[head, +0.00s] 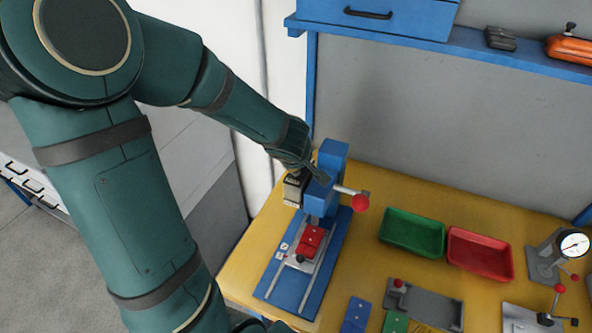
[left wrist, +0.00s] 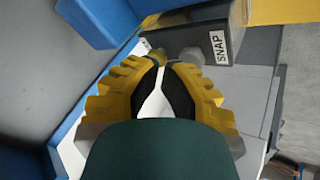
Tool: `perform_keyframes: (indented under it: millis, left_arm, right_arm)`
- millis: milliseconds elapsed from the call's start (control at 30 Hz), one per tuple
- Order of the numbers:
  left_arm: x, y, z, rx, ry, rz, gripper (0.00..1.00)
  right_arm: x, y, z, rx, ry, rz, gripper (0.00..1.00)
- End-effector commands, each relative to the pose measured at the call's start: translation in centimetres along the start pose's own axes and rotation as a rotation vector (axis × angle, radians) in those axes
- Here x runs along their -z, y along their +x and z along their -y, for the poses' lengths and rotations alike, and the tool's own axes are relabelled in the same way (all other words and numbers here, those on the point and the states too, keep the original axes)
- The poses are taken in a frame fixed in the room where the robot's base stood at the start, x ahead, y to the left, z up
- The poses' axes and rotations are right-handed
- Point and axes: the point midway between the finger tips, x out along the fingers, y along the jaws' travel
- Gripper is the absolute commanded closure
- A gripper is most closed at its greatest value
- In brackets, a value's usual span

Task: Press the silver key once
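The silver key (left wrist: 192,56) is a small grey rounded knob on the front of a dark box (left wrist: 190,25) in the left wrist view. A brass-coloured key (left wrist: 155,56) sits beside it to the left. In the head view the box (head: 294,190) stands beside the blue press, and the keys are hidden. My right gripper is not in view.
The blue press (head: 330,160) with a red-knobbed lever (head: 360,203) stands close to my left gripper. A red part (head: 311,241) lies on its base. Green (head: 413,233) and red (head: 480,254) trays are to the right. A blue shelf (head: 480,55) runs above.

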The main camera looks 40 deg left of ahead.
Motion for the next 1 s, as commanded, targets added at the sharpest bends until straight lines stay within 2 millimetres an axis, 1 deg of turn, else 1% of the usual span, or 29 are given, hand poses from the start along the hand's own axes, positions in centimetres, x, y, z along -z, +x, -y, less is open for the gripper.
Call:
perform_keyframes:
  millis: [1000]
  left_arm:
    - [-0.41,0.7,0.4,0.001,0.0,0.001,1.0]
  right_arm:
    - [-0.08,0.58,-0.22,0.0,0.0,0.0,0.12]
